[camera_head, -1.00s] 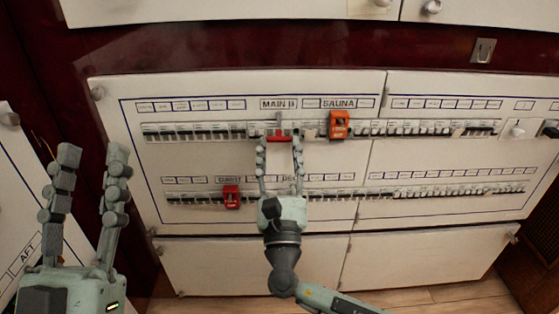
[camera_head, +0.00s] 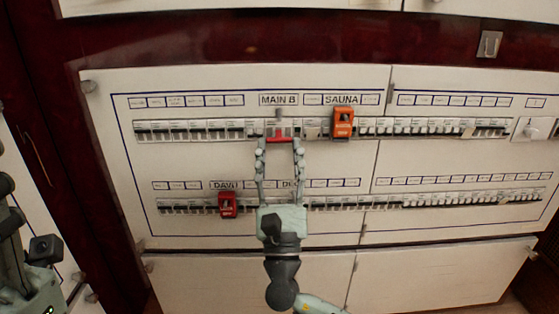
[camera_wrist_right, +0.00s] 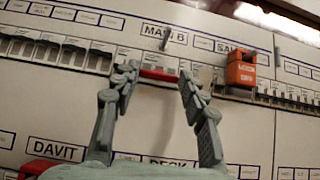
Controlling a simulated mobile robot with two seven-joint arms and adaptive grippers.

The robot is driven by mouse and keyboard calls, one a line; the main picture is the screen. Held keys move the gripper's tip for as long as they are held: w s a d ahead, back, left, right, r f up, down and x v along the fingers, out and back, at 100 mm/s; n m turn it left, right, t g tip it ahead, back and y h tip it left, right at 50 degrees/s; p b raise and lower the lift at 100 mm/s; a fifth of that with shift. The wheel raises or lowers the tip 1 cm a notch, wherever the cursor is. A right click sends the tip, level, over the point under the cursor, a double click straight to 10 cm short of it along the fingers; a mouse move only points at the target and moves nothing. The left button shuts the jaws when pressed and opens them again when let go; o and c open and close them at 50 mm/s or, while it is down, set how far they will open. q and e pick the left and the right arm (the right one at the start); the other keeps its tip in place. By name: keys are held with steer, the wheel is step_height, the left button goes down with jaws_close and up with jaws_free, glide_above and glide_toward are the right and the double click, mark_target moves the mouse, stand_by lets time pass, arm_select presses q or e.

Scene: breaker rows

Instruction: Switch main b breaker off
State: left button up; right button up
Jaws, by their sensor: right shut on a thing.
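The main b breaker (camera_head: 279,139) shows a red handle bar under the MAIN B label (camera_head: 279,99), in the upper breaker row. My right gripper (camera_head: 279,145) reaches up to it and has its fingertips at the two ends of the red bar, shut on it. In the right wrist view the red bar (camera_wrist_right: 158,75) lies between the fingertips (camera_wrist_right: 157,83), low on the breaker body. Only part of my left gripper (camera_head: 12,215) shows at the left edge; its jaw state cannot be told.
An orange lockout block (camera_head: 342,122) sits right of the main b breaker, under the SAUNA label. A red lockout block (camera_head: 228,205) sits on the lower row near DAVIT. Rows of small breakers (camera_head: 430,127) fill the white panel (camera_head: 330,232).

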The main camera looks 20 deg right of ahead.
stand_by(0.4)
steer(key=o, duration=1.2)
steer(key=shift+c, duration=0.2)
steer(key=shift+f, duration=0.1)
steer(key=v, duration=0.7)
steer(key=shift+f, duration=0.15)
steer(key=shift+s, duration=0.15)
